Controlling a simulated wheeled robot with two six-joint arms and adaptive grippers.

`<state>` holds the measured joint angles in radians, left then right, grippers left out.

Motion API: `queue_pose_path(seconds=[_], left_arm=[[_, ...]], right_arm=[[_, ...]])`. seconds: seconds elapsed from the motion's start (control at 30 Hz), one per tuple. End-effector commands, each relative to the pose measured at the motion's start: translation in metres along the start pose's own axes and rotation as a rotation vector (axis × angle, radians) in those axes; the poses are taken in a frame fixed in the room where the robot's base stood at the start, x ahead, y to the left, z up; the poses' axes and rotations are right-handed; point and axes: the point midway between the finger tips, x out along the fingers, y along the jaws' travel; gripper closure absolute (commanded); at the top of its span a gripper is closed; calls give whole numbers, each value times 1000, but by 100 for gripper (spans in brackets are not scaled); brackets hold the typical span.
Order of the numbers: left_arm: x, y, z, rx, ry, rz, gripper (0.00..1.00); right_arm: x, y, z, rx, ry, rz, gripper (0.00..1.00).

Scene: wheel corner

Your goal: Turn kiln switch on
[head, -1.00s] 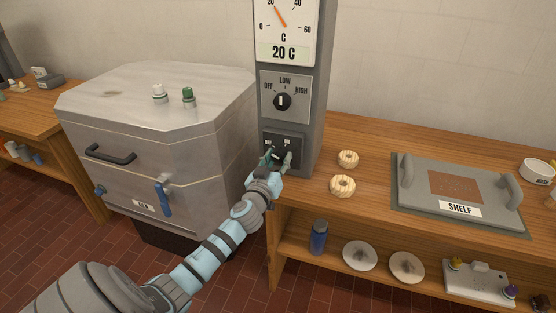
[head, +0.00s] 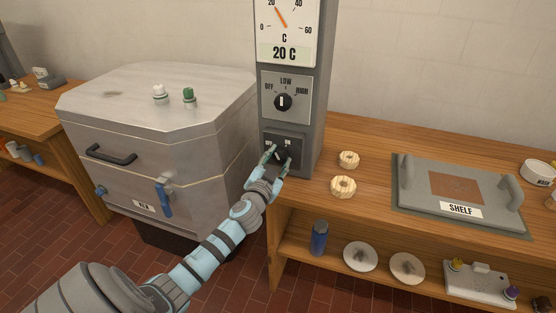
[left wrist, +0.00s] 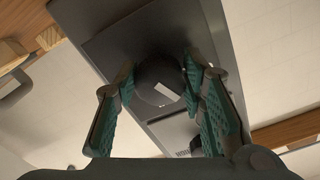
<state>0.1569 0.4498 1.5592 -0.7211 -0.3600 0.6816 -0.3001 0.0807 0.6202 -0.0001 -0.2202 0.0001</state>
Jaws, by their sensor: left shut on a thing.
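The kiln switch is a black round knob with a white mark, on a small dark panel (head: 295,141) low on the grey control column. My left gripper (head: 276,153) is at this panel with its fingers on either side of the knob and shut on it. In the left wrist view the knob (left wrist: 159,84) sits between the green-padded fingers (left wrist: 158,80). In the head view the fingers hide part of the knob, and I cannot clearly tell its setting. My right gripper is not in view.
Above the switch are an OFF/LOW/HIGH dial (head: 283,102) and a gauge reading 20 C (head: 284,52). The kiln (head: 150,130) stands left of the column. A wooden bench (head: 370,150) to the right holds two pale rings and a grey slab labelled SHELF (head: 415,212).

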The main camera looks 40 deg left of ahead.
Motion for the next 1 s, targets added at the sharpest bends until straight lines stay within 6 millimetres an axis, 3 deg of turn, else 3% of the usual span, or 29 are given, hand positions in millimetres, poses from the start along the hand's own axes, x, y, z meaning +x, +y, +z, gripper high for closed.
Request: queue_pose_path(seconds=[0.6,1.0], left_arm=[[0,-3,0,575,-3,2,91],[0,-4,0,831,-4,2,91]], right_arm=[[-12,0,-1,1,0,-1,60],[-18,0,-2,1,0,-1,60]])
